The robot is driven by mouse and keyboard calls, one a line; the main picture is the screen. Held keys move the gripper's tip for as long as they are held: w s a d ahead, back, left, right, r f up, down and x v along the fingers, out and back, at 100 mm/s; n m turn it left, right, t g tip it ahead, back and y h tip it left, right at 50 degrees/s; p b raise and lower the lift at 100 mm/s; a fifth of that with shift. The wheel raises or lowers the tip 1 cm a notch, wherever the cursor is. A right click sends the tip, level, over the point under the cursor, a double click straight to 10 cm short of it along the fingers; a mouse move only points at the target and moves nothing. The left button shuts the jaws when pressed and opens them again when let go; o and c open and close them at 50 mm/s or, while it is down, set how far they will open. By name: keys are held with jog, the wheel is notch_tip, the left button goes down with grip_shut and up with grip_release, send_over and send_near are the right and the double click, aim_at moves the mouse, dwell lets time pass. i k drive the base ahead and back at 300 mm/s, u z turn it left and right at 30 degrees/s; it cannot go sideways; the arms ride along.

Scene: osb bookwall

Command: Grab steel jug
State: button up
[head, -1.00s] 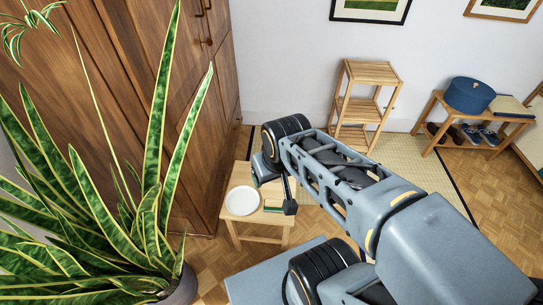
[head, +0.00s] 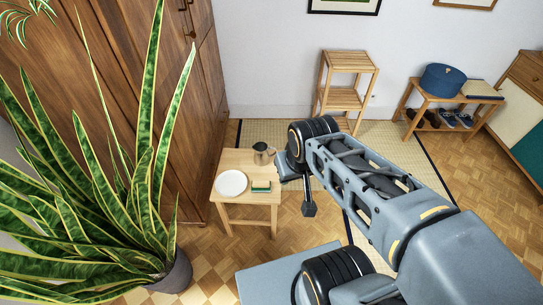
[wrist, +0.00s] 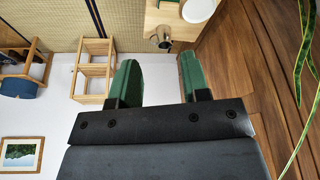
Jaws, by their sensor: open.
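The steel jug (head: 262,153) stands upright near the back right corner of a small wooden table (head: 236,197). It also shows in the wrist view (wrist: 161,38), beyond and between the finger directions, well apart from them. My gripper (wrist: 158,75) has two green fingers spread apart with nothing between them.
A white plate (head: 231,183) and a green sponge-like block (head: 261,186) lie on the table in front of the jug. A large plant (head: 150,170) and a wooden wardrobe (head: 190,100) stand at left. A wooden shelf (head: 345,98) and a bench (head: 450,97) stand at the back.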

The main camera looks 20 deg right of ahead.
aim_at(261, 158)
jog(key=z, duration=0.05)
jog(key=i, duration=0.5)
jog(key=u, duration=3.5)
jog(key=k, duration=1.6)
jog(key=z, duration=0.9)
